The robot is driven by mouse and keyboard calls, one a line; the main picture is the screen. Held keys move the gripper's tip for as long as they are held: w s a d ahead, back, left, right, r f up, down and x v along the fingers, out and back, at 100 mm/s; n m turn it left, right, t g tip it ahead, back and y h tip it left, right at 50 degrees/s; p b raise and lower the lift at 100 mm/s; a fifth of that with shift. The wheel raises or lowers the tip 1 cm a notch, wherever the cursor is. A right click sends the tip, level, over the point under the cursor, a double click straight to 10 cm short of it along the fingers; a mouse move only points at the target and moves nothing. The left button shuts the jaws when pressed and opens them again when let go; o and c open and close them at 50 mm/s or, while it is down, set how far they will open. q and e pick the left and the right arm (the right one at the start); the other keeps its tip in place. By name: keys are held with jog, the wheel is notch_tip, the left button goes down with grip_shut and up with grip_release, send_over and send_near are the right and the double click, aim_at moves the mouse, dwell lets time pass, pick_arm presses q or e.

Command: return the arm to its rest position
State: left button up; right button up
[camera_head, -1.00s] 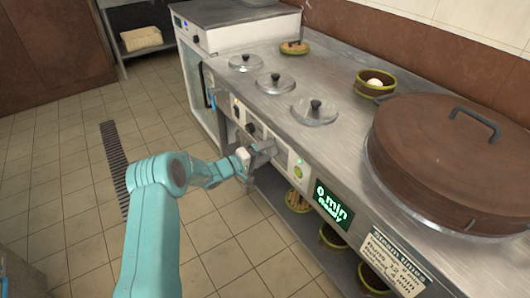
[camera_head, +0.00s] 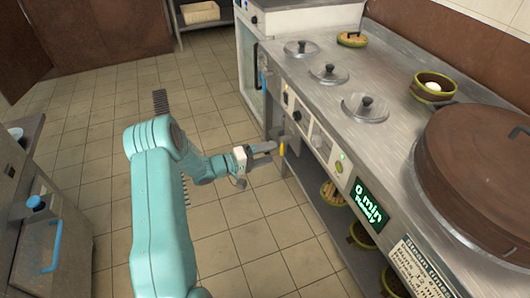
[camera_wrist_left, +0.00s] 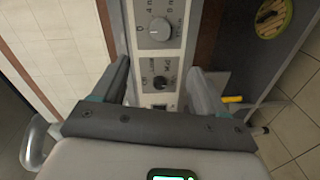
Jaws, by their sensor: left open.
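My left arm (camera_head: 160,220) is teal and comes up from the bottom of the head view. My left gripper (camera_head: 264,152) is open and empty, at the left of the counter's front, below the control panel (camera_head: 318,138). In the left wrist view the two fingers of my left gripper (camera_wrist_left: 160,70) stand apart. The panel with a grey knob (camera_wrist_left: 160,29) and a dark knob (camera_wrist_left: 160,82) shows beyond and between them. Nothing is held. My right gripper is in neither view.
Baskets (camera_head: 362,234) sit on the shelf below. A cabinet with a blue handle (camera_head: 57,245) stands at the left. Tiled floor (camera_head: 100,130) is open between.

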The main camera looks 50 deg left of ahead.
pick_arm(q)
jog(key=shift+s, duration=0.25)
dwell(0.3)
jog(key=w+d+f+m+g+y, duration=0.1)
jog(key=w+d+f+g, duration=0.1)
jog(key=d+f, duration=0.3)
jog(key=w+d+f+g+y, duration=0.1)
jog(key=d+f, duration=0.2)
jog(key=d, duration=0.5)
jog(key=s+d+f+m+g, duration=0.3)
jog(key=s+d+f+g, duration=0.1)
jog(key=s+d, duration=0.35)
jog(key=s+d+f+m+g, duration=0.2)
jog(key=s+d+f+g, duration=0.3)
jog(key=d, duration=0.4)
jog(key=s+d+m+g, duration=0.4)
jog(key=s+d, duration=0.1)
jog(key=s, duration=0.7)
notch_tip(320, 180, up, 18)
jog(key=p, duration=1.7)
jog(key=shift+p, duration=0.35)
jog(key=shift+f, duration=0.1)
